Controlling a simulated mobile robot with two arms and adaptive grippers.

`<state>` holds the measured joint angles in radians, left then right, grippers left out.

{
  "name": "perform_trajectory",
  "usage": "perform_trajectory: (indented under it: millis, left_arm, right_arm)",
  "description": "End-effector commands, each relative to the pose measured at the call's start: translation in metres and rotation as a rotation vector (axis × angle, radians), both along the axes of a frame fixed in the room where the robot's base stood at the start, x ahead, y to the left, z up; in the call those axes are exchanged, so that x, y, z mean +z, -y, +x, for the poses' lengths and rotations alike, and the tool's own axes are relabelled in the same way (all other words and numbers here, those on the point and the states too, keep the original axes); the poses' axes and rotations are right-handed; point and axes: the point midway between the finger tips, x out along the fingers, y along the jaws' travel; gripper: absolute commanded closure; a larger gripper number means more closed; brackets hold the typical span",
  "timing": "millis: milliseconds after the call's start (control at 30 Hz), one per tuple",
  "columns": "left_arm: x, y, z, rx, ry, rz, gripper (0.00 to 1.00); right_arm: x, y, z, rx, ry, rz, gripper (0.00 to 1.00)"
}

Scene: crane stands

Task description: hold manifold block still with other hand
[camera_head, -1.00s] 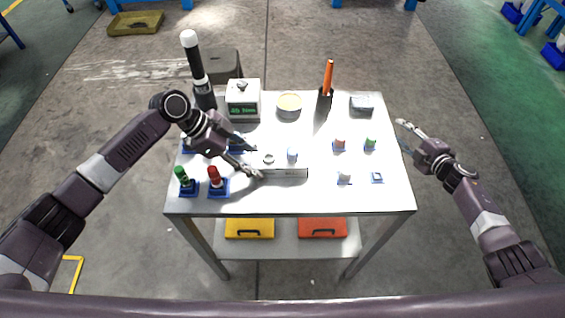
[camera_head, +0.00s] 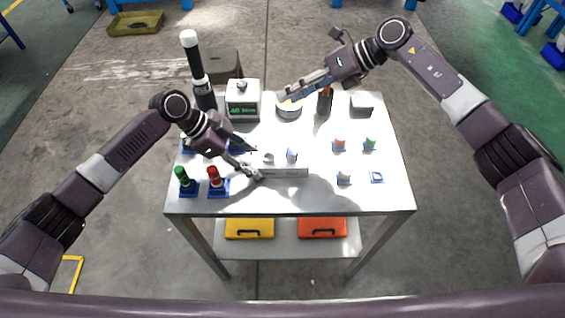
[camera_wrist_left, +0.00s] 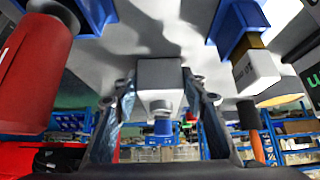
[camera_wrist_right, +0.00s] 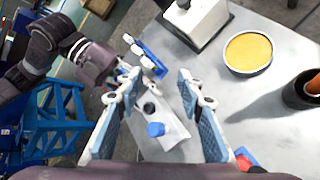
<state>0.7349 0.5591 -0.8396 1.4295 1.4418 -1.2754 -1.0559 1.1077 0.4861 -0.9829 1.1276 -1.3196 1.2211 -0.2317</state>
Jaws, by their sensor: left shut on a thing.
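The manifold block (camera_head: 285,172) is a pale grey bar lying on the white table. A blue-topped fitting (camera_head: 292,153) stands on it. My left gripper (camera_head: 254,162) is shut on the block's left end, with one finger on each side. In the left wrist view the block (camera_wrist_left: 160,76) sits between the two fingers. My right gripper (camera_head: 287,94) is above the table's back half, near the round tin. In the right wrist view it (camera_wrist_right: 162,88) is open and empty, and the block (camera_wrist_right: 172,133) shows below, beyond its fingers.
A round tin (camera_wrist_right: 248,52), a grey device with a green display (camera_head: 243,112) and a dark holder (camera_head: 325,104) stand at the back. Red and green plugs (camera_head: 214,177) stand at the front left. Small parts on blue bases (camera_head: 344,178) are at the right.

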Motion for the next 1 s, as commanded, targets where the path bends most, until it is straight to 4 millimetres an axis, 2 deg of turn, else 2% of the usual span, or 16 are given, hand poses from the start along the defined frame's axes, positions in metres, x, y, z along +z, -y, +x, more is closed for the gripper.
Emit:
perform_trajectory:
  millis: [33,100,200,300,500,667,1000]
  left_arm:
    - [0.000,0.000,0.000,0.000,0.000,0.001,0.94]
    - [0.000,0.000,0.000,0.001,0.001,0.001,0.94]
    - [-0.001,0.000,0.000,0.001,0.001,0.001,0.94]
    - [-0.001,-0.001,0.000,0.001,0.001,0.001,0.94]
    - [-0.001,-0.001,0.000,0.001,0.001,0.001,0.94]
    - [-0.001,-0.001,0.000,0.001,0.001,0.001,0.94]
    - [-0.001,0.000,0.000,0.001,0.000,0.001,0.94]
  right_arm:
    - [0.006,-0.020,-0.019,0.126,0.056,-0.086,0.65]
    - [0.005,-0.033,-0.045,0.302,0.126,-0.230,0.65]
    - [0.002,-0.036,-0.073,0.516,0.214,-0.430,0.65]
    - [0.001,-0.028,-0.089,0.678,0.280,-0.605,0.65]
    - [0.004,-0.009,-0.100,0.852,0.344,-0.820,0.65]
    - [-0.001,-0.004,-0.101,0.886,0.351,-0.864,0.65]
    - [-0.044,-0.005,-0.102,0.883,0.349,-0.860,0.65]
